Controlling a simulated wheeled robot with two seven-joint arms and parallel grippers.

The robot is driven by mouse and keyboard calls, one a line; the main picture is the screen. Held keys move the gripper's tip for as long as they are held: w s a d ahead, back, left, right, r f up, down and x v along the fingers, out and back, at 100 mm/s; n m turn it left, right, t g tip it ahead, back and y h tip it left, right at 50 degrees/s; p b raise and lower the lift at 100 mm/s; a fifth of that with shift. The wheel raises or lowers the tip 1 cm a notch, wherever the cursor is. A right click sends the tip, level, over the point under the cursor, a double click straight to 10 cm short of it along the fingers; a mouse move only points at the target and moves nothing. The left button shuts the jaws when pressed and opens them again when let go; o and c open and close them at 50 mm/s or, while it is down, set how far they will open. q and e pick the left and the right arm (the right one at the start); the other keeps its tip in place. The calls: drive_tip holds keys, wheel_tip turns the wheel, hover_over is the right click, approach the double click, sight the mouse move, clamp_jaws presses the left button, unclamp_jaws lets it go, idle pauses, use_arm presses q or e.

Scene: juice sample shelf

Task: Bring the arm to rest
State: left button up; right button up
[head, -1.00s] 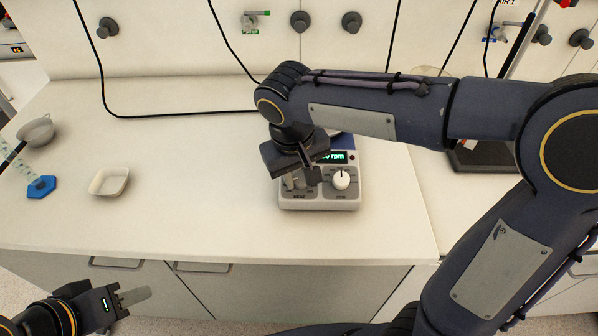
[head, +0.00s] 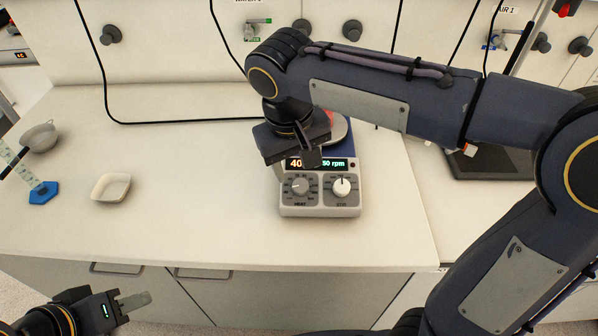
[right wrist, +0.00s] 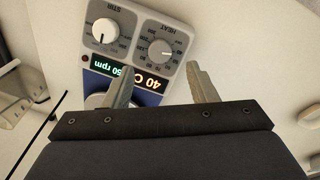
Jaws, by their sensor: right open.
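My right gripper (head: 308,157) hangs above the back of a white and blue hotplate stirrer (head: 320,208). In the right wrist view its two fingers (right wrist: 163,82) stand apart, with nothing held between them. The stirrer's heat knob (head: 300,187) and white stir knob (head: 342,187) are clear of the gripper. The display (head: 335,164) is lit and reads 40 and an rpm figure ending in 50, its middle partly covered. My left gripper (head: 134,301) is at the lower left, in front of the counter; its finger gap cannot be made out.
A white dish (head: 111,188), a blue hexagonal base (head: 43,192) and a grey strainer bowl (head: 39,137) are on the left of the counter. A dark flat device (head: 485,165) is at the right behind my arm. The counter's middle left is clear.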

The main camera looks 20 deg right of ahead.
drive_tip(key=shift+s+r, duration=0.1)
drive_tip(key=shift+r, duration=0.65)
drive_tip(key=s+d+f+m+t+y, duration=0.1)
drive_tip(key=s+d+f, duration=0.2)
drive_tip(key=s, duration=0.2)
drive_tip(key=s+d+f+m+t+y, duration=0.1)
drive_tip(key=s+d+f+y, duration=0.1)
drive_tip(key=s, duration=0.3)
drive_tip(key=s+d+f+m+t+y, duration=0.1)
drive_tip(key=s+d+f+t+y, duration=0.1)
drive_tip(key=s+d, duration=0.3)
drive_tip(key=shift+f, duration=0.8)
drive_tip(key=shift+s+f+m, duration=0.15)
drive_tip(key=shift+f+m, duration=0.1)
drive_tip(key=shift+m, duration=0.05)
